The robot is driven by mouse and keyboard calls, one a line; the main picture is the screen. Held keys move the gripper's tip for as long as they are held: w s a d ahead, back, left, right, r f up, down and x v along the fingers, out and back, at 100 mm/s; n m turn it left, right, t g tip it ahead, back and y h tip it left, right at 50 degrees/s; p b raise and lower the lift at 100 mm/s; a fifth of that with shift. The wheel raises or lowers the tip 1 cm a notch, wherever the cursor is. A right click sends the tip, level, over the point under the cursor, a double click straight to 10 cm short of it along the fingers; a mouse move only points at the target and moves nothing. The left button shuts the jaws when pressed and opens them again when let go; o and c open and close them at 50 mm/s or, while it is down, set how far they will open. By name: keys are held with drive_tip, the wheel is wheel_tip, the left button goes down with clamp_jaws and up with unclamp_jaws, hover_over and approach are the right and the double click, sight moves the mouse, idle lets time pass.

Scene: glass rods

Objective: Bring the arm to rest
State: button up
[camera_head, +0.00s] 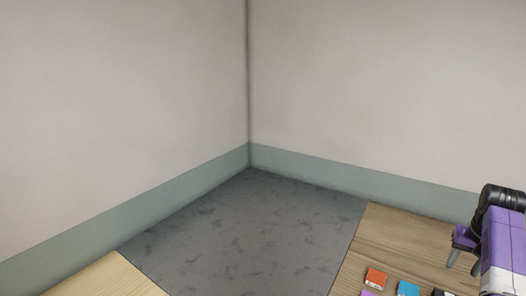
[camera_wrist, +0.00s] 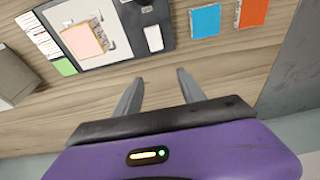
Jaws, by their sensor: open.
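My gripper (camera_head: 463,258) shows at the right edge of the head view, at the end of my purple and black arm, above a wooden table (camera_head: 402,235). In the wrist view my gripper (camera_wrist: 158,88) has its two grey fingers apart with only bare wood between them. It is open and empty. The fingertips point toward a row of small items and touch none of them. Most of my arm is outside the head view.
An orange block (camera_head: 375,278) and a blue block (camera_head: 408,288) lie on the table. A dark tray (camera_wrist: 124,50) holds a pinkish block (camera_wrist: 85,40) and a white piece (camera_wrist: 153,38). A second wooden surface (camera_head: 98,280) is at lower left. Grey floor (camera_head: 250,235) lies between; walls meet behind.

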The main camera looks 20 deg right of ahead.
drive_tip(key=w+d+r+t+h, duration=0.3)
drive_tip(key=w+d+r+h, duration=0.1)
drive_tip(key=d, duration=0.1)
drive_tip(key=s+a+f+n+t+h, duration=0.1)
drive_tip(key=s+a+f+n+t, duration=0.15)
drive_tip(key=a, duration=0.75)
drive_tip(key=s+a+f+n+t, duration=0.15)
drive_tip(key=a+t, duration=0.25)
drive_tip(key=a, duration=0.5)
drive_tip(key=s+a+f+n+t+h, duration=0.1)
drive_tip(key=s+a+t, duration=0.15)
drive_tip(key=a, duration=0.75)
drive_tip(key=s+a+r+n+t+y+b, duration=0.1)
drive_tip(key=s+a+r+n+t+y, duration=0.15)
drive_tip(key=s+a, duration=0.75)
drive_tip(key=s+a+r+n+t+y, duration=0.1)
drive_tip(key=s+a+r+y, duration=0.15)
drive_tip(key=s+a, duration=0.7)
drive_tip(key=s+a+f+n+g+y, duration=0.1)
drive_tip(key=s+a+f+g+y, duration=0.1)
drive_tip(key=s+a, duration=0.4)
drive_tip(key=s+f+y, duration=0.1)
drive_tip(key=s, duration=0.3)
